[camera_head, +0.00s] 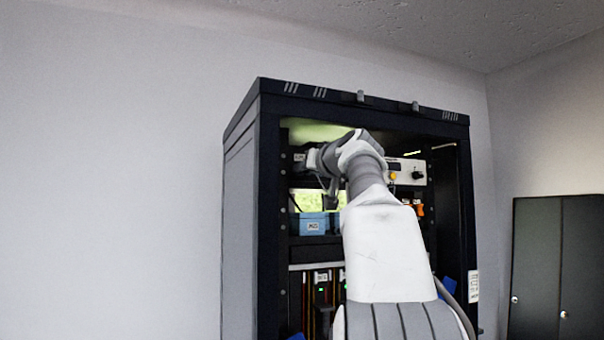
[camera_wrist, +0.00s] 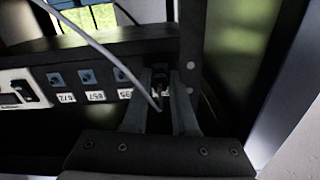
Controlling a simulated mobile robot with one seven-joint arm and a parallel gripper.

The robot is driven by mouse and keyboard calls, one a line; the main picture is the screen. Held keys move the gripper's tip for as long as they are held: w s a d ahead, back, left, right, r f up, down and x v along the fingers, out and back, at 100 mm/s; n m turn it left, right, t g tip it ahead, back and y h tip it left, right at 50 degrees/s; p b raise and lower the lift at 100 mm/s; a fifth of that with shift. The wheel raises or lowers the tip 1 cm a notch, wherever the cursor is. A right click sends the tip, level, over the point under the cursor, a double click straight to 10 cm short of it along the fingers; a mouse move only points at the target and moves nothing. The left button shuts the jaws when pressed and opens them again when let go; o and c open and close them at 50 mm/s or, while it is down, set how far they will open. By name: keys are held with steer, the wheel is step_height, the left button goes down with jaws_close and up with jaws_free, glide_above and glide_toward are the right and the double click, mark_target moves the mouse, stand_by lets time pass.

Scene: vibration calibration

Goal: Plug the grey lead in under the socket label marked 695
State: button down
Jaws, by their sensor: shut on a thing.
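My gripper (camera_wrist: 160,92) is in front of a dark socket strip (camera_wrist: 70,60) in the wrist view. Its fingers are shut on the plug end of the grey lead (camera_wrist: 100,48), whose cable crosses the view from the upper left. Blue sockets (camera_wrist: 87,76) line the strip with white labels under them. The label nearest my left finger (camera_wrist: 125,94) is partly covered, so I cannot read it whole. Whether the plug is seated in a socket cannot be told. In the head view my arm hides most of the gripper.
The open black rack (camera_head: 241,190) holds shelves, a blue box (camera_head: 313,224) and a white instrument panel (camera_head: 408,172). In the wrist view a dark upright post (camera_wrist: 192,45) stands close to the right of my fingers. A switch (camera_wrist: 22,92) sits on the strip's left.

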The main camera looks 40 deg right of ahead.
steer(key=shift+b+v, duration=0.55)
steer(key=shift+v, duration=0.3)
stand_by(1.1)
steer(key=shift+b+v, duration=0.85)
steer(key=shift+v, duration=0.8)
steer(key=d+p, duration=0.1)
steer(key=d, duration=0.1)
steer(key=w+d+p, duration=0.1)
steer(key=d+p, duration=0.1)
steer(key=d, duration=0.1)
steer(key=shift+w+d, duration=0.3)
steer(key=shift+d, duration=0.05)
steer(key=shift+p+x, duration=0.55)
steer(key=shift+x, duration=0.45)
stand_by(2.2)
steer(key=shift+r+m, duration=0.1)
steer(key=shift+m, duration=0.2)
